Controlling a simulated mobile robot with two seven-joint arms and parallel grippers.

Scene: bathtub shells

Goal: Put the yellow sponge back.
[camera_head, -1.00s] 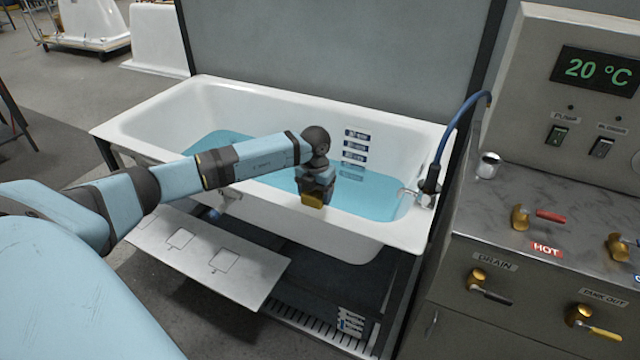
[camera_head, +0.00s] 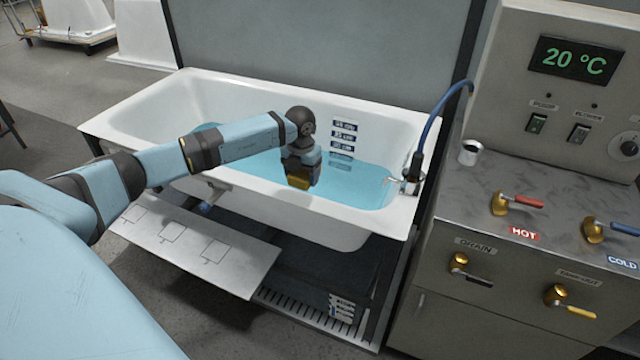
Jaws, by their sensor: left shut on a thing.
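The yellow sponge (camera_head: 299,182) is at the tip of my left gripper (camera_head: 300,175), which points down and is shut on it. Only the sponge's lower part shows; the gripper hides the rest. Both are in front of the blue water (camera_head: 350,185) in the white bathtub (camera_head: 150,105), near its front rim. I cannot tell how high above the water the sponge is. A pale shelf (camera_head: 240,268) with several drawn square outlines sits in front of and below the tub. The shelf's visible part is bare. My right gripper is not in view.
A control cabinet (camera_head: 400,330) with hot, cold, drain and tank-out levers stands at the right. A metal cup (camera_head: 469,152) stands on its top. A blue hose (camera_head: 433,110) arcs over the tub's right end. Open floor lies at the left.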

